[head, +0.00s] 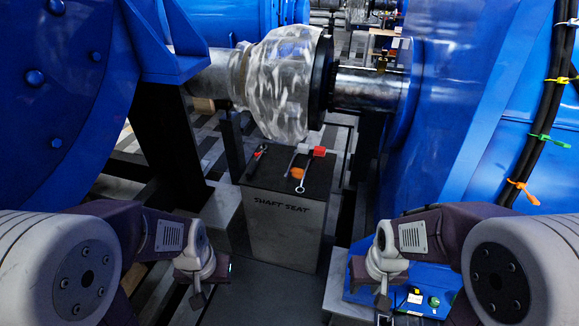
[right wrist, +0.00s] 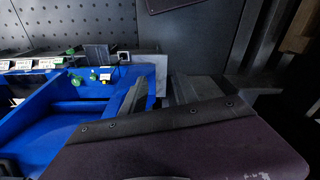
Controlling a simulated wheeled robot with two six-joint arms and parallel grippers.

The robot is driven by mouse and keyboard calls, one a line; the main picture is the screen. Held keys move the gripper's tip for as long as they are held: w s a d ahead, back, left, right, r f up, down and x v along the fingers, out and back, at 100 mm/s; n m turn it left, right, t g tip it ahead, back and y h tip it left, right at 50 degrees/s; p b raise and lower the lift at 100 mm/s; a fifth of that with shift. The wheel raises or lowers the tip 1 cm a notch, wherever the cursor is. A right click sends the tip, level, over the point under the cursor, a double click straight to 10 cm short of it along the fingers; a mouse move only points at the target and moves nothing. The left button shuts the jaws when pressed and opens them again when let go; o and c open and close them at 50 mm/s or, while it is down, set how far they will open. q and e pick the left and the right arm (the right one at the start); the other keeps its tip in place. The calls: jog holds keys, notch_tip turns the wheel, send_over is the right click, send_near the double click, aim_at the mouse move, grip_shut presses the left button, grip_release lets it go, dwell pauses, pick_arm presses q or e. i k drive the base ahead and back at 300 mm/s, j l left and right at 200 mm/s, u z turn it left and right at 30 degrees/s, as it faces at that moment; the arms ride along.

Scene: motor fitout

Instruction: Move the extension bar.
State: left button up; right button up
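A grey block marked "SHAFT SEAT" (head: 285,232) stands below the shaft, with small tools on its dark top. A thin grey bar (head: 292,160) lies there beside a red and white piece (head: 312,151); I cannot tell for sure if it is the extension bar. A ring-ended metal tool (head: 301,184) lies with an orange piece (head: 297,172), and a red and black tool (head: 257,157) lies at the left. My left gripper (head: 198,298) hangs low, apart from the block; its opening is unclear. My right gripper (head: 383,302) is open, near a blue tray; its fingers show in the right wrist view (right wrist: 158,92).
The blue tray (head: 357,292) holds small green and yellow-labelled items; it also shows in the right wrist view (right wrist: 60,130). A large shaft coupling (head: 283,85) overhangs the seat block. Blue motor housings (head: 55,110) (head: 470,110) stand on both sides.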

aim_at(286, 176)
jog(key=i+j+u, duration=0.1)
jog(key=i+u, duration=0.2)
jog(key=i, duration=0.6)
jog(key=i+l+u, duration=0.25)
jog(key=i, duration=0.65)
jog(key=j, duration=0.1)
